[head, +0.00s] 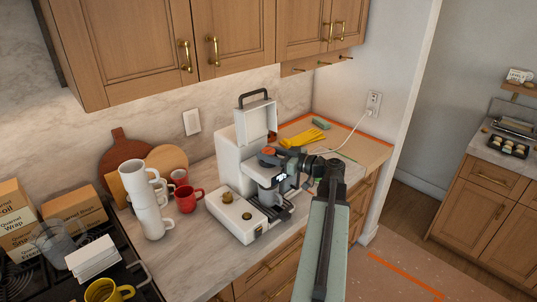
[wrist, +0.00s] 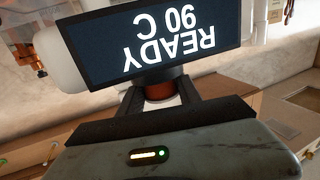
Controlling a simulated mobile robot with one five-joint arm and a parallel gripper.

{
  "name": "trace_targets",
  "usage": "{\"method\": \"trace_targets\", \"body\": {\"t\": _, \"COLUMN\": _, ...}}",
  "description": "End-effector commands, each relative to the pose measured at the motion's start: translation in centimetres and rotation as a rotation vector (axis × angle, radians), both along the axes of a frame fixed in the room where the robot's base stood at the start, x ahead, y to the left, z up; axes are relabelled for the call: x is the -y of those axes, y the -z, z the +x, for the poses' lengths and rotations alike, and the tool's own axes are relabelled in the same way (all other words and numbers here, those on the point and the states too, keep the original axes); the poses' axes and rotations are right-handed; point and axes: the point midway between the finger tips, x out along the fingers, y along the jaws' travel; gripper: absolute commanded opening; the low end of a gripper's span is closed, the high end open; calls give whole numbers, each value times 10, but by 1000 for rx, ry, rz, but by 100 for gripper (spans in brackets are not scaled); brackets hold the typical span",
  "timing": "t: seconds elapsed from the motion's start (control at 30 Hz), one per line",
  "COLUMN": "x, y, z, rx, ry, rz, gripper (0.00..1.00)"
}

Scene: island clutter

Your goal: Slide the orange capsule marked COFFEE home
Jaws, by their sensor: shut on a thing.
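The orange capsule (head: 268,151) is at the top of the white coffee machine (head: 240,158), below its raised lid (head: 259,122). My gripper (head: 272,158) reaches in from the right and is shut on the capsule. In the wrist view the capsule (wrist: 160,92) shows as an orange-brown band between my two dark fingers (wrist: 160,100). The machine's display (wrist: 163,42) reads READY 90 C, upside down in that view. The COFFEE marking cannot be read. Whether the capsule touches the machine's opening is hidden by my fingers and the display.
White stacked mugs (head: 150,205) and a red mug (head: 187,198) stand left of the machine. A white box with brass knobs (head: 236,213) adjoins its front. Yellow gloves (head: 303,138) lie behind it on the right. A yellow mug (head: 108,291) is at front left.

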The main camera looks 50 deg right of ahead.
Motion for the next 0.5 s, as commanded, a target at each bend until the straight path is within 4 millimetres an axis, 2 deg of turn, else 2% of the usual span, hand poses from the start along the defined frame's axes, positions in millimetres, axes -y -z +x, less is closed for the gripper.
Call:
{"method": "trace_targets", "body": {"t": 0.13, "x": 0, "y": 5, "z": 0, "rx": 0, "ry": 0, "rz": 0, "gripper": 4}}
{"method": "trace_targets", "body": {"t": 0.17, "x": 0, "y": 4, "z": 0, "rx": 0, "ry": 0, "rz": 0, "gripper": 46}}
{"method": "trace_targets", "body": {"t": 0.23, "x": 0, "y": 4, "z": 0, "rx": 0, "ry": 0, "rz": 0, "gripper": 66}}
{"method": "trace_targets", "body": {"t": 0.5, "x": 0, "y": 3, "z": 0, "rx": 0, "ry": 0, "rz": 0, "gripper": 66}}
